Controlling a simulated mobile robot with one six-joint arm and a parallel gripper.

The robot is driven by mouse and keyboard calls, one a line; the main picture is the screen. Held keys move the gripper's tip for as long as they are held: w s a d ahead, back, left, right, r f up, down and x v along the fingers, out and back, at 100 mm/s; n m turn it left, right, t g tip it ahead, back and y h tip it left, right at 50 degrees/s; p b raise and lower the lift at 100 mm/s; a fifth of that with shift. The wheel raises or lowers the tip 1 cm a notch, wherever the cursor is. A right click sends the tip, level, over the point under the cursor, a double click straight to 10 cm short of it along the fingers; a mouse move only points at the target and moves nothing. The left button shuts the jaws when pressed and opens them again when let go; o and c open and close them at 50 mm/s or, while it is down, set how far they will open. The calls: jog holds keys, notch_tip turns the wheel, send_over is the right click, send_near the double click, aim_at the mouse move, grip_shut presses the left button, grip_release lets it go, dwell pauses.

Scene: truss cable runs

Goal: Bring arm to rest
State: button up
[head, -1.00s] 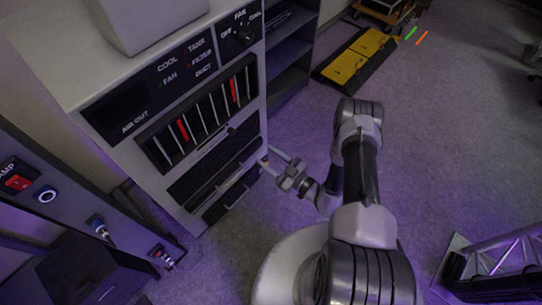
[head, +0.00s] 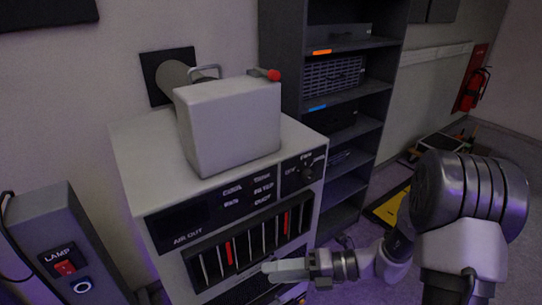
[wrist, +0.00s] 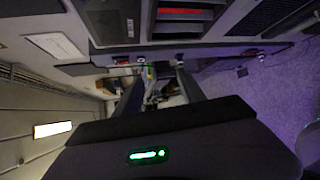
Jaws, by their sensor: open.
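My gripper (head: 270,268) is in front of the lower front of the grey cabinet (head: 135,165) in the head view, just below its slotted vent with red strips (head: 228,252). My arm reaches in from the right. In the wrist view the two fingers of my gripper (wrist: 155,85) stand apart with nothing held between them. Whether the fingertips touch the cabinet front cannot be told.
A grey box (head: 228,125) with a red-tipped lever sits on the cabinet. A lamp switch post (head: 62,240) stands at the left. A dark shelf rack (head: 290,60) is behind. A fire extinguisher (head: 473,90) hangs on the far wall.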

jog(key=s+r+n+g+h, duration=0.2)
jog(key=s+r+n+h, duration=0.45)
jog(key=n, duration=0.65)
jog(key=s+d+r+n+t+h, duration=0.6)
jog(key=s+d+r+n, duration=0.1)
jog(key=n, duration=1)
jog(key=shift+s+d+r+t+h, duration=0.15)
jog(key=shift+s+d+t+h, duration=0.3)
jog(key=shift+s, duration=0.35)
